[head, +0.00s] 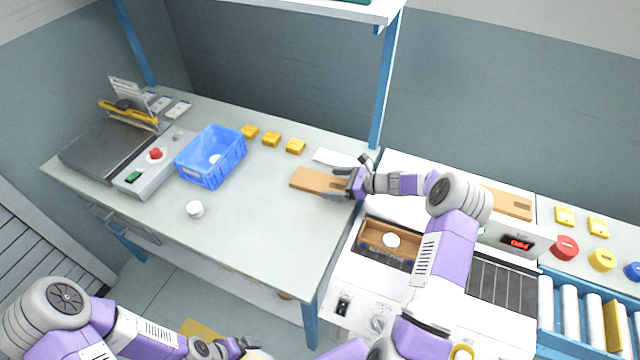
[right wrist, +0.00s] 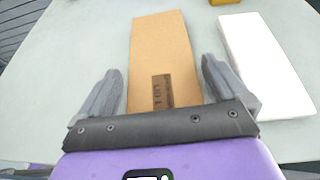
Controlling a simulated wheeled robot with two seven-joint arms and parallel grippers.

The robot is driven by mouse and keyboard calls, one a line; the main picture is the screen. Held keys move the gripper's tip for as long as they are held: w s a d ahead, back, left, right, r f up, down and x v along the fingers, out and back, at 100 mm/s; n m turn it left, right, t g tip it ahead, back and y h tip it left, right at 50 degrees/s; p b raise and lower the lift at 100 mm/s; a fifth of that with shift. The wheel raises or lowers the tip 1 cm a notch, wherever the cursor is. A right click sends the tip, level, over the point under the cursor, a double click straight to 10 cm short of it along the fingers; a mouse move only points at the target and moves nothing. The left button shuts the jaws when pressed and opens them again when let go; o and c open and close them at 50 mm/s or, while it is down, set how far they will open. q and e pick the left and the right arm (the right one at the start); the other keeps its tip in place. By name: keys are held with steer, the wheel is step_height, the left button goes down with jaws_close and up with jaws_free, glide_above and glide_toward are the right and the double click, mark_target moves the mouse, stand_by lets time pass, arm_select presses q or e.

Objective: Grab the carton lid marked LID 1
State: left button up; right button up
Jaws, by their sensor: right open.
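A flat brown carton lid (head: 318,181) lies on the grey table near its right edge. In the right wrist view the lid (right wrist: 160,50) carries a dark label (right wrist: 162,91) that appears to read LID 1. My right gripper (head: 345,184) is over the lid's right end. In the wrist view its two fingers (right wrist: 162,85) stand open on either side of the lid, with gaps to both edges. My left gripper (head: 240,347) is low at the bottom of the head view, below the table; its jaws are too small to judge.
A white flat piece (head: 336,158) lies just behind the lid, and also shows in the wrist view (right wrist: 265,65). Several yellow blocks (head: 271,139) and a blue crate (head: 233,157) stand further left. A white machine (head: 350,270) adjoins on the right. The table's front middle is mostly clear.

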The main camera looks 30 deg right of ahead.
steer(key=shift+x, duration=1.05)
steer(key=c, duration=0.7)
steer(key=shift+c, duration=0.2)
